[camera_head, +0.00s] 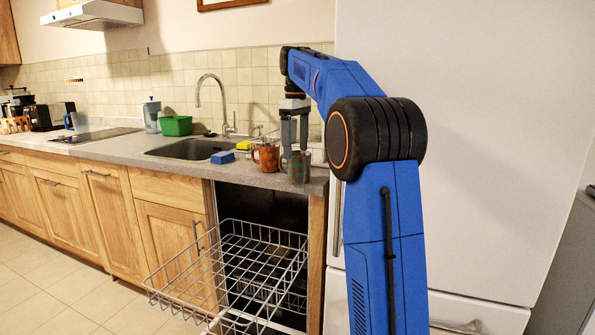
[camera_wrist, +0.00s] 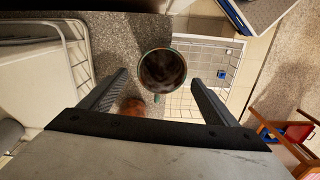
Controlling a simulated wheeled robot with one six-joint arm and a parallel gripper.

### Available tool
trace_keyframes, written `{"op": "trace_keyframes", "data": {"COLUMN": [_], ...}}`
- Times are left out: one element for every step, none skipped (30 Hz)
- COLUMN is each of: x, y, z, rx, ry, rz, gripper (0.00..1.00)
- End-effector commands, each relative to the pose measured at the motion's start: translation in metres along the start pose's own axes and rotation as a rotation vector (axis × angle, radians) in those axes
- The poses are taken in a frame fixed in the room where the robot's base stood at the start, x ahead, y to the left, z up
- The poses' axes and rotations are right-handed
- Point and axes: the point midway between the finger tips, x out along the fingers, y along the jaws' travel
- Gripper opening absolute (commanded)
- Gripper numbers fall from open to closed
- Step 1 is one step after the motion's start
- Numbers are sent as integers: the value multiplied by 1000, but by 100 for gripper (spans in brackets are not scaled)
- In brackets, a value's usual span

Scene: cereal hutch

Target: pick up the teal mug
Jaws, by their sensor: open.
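The teal mug (camera_head: 298,168) stands upright at the front edge of the counter, its side mottled with brown. In the wrist view the teal mug (camera_wrist: 162,70) shows from above as a round teal rim with a dark inside. My gripper (camera_head: 295,147) points down over it, fingers open. In the wrist view my gripper (camera_wrist: 158,80) has one finger to each side of the mug's rim; I cannot tell whether the fingertips are below the rim. Nothing is held.
An orange-brown mug (camera_head: 267,156) stands close to the left, and partly shows near a finger in the wrist view (camera_wrist: 132,105). A blue box (camera_head: 222,157), a yellow sponge (camera_head: 243,145) and the sink (camera_head: 195,149) lie further left. A pulled-out dishwasher rack (camera_head: 235,262) is below; the white fridge (camera_head: 470,130) is right.

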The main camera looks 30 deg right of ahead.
Motion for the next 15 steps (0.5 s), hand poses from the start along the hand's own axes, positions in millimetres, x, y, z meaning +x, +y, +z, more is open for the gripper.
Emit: {"op": "trace_keyframes", "data": {"x": [7,11,16,18,21,23,25,26,28,29,31,35,39,43,49], "y": [-1,-1,-1,0,0,0,0,0,0,0,0,0,-1,-1,-1], "z": [1,1,1,0,0,0,0,0,1,1,1,2,3,4,5], "rx": [0,0,0,0,0,0,0,0,0,0,0,1,1,1,1], "ry": [0,0,0,0,0,0,0,0,0,0,0,0,-1,-1,0], "rz": [0,0,0,0,0,0,0,0,0,0,1,0,-1,-1,0], "gripper": [82,82,82,82,82,82,82,82,82,82,82,82,82,82,82]}}
